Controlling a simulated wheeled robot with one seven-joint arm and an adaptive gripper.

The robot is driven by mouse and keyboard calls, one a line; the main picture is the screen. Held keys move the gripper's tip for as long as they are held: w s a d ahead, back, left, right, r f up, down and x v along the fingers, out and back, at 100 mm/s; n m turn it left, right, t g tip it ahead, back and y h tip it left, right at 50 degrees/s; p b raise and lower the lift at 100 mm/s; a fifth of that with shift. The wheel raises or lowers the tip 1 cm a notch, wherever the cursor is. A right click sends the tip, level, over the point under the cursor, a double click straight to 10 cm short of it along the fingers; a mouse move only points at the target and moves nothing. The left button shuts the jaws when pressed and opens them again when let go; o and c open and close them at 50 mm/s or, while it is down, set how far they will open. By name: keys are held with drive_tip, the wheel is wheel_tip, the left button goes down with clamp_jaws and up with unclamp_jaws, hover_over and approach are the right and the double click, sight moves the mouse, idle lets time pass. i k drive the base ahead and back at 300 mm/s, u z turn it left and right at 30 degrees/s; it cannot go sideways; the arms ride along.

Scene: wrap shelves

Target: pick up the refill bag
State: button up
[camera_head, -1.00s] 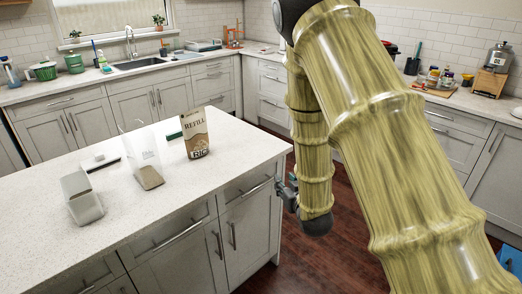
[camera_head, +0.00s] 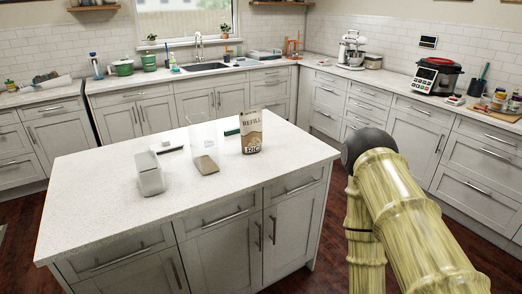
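The refill bag (camera_head: 251,131) is brown and white with "REFILL" and "RIC" lettering. It stands upright on the white speckled island top (camera_head: 105,205), near its right back part. My arm is at the lower right, beyond the island's right end and well apart from the bag. My gripper is hidden from view in the current head view, so its fingers cannot be seen.
A clear container (camera_head: 204,150) with some brown contents stands left of the bag. A white box-like container (camera_head: 149,174) stands further left. A dark flat item (camera_head: 171,149) and a green item (camera_head: 232,132) lie behind. Counters line the back and right walls.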

sight(250, 120)
drive_tip(key=k, duration=0.2)
drive_tip(key=z, duration=1.75)
drive_tip(key=i, duration=1.35)
drive_tip(key=u, duration=2.65)
